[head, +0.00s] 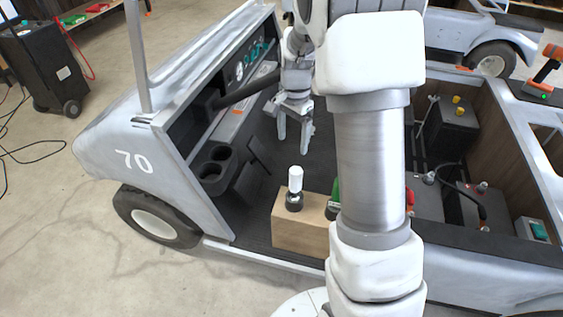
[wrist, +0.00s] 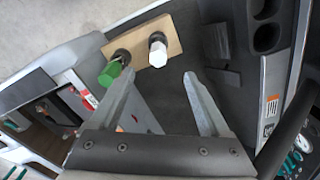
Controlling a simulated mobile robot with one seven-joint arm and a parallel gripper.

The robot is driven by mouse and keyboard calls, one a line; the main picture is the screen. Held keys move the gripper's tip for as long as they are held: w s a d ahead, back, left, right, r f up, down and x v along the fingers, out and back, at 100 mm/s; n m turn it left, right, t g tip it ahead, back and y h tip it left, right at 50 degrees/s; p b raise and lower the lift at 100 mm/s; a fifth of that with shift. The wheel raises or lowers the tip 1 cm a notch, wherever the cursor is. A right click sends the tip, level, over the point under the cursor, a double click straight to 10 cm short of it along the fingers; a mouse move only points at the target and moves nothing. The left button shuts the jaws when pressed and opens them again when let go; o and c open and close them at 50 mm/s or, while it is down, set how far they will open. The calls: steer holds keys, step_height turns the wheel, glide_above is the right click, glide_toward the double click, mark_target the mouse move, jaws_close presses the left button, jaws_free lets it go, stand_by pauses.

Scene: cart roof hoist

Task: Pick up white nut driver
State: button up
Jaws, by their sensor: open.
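The white nut driver (head: 295,180) stands upright on a wooden block (head: 300,238) on the cart floor, its lower end in a dark round holder. In the wrist view the white nut driver (wrist: 158,52) shows from above on the wooden block (wrist: 174,37), beside a green-handled tool (wrist: 110,74). My gripper (head: 293,145) is open and empty, above and behind the nut driver in the head view. In the wrist view my gripper (wrist: 158,82) has its fingertips apart, a little short of the nut driver and not touching it. In the head view my arm mostly hides the green tool.
The cart's dashboard with cup holders (head: 218,158) and a steering column stands left of my gripper. Batteries (head: 425,198) sit in the open bay at the right. The dark cart floor (head: 262,205) is clear around the block's left side.

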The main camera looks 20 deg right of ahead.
mark_target(292, 172)
steer(key=f+b, duration=0.1)
steer(key=f, duration=0.3)
steer(key=f+b, duration=0.1)
steer(key=f, duration=0.3)
steer(key=f+b, duration=0.1)
steer(key=f, duration=0.4)
steer(key=shift+w+d+b, duration=0.15)
steer(key=shift+w+b, duration=0.15)
steer(key=shift+b, duration=0.1)
steer(key=f+b, duration=0.1)
steer(key=f, duration=0.1)
steer(key=d+f+b, duration=0.1)
steer(key=f, duration=0.2)
steer(key=shift+w+d+f, duration=0.1)
steer(key=shift+d+f, duration=0.05)
steer(key=shift+d, duration=0.05)
jaws_close()
stand_by(0.5)
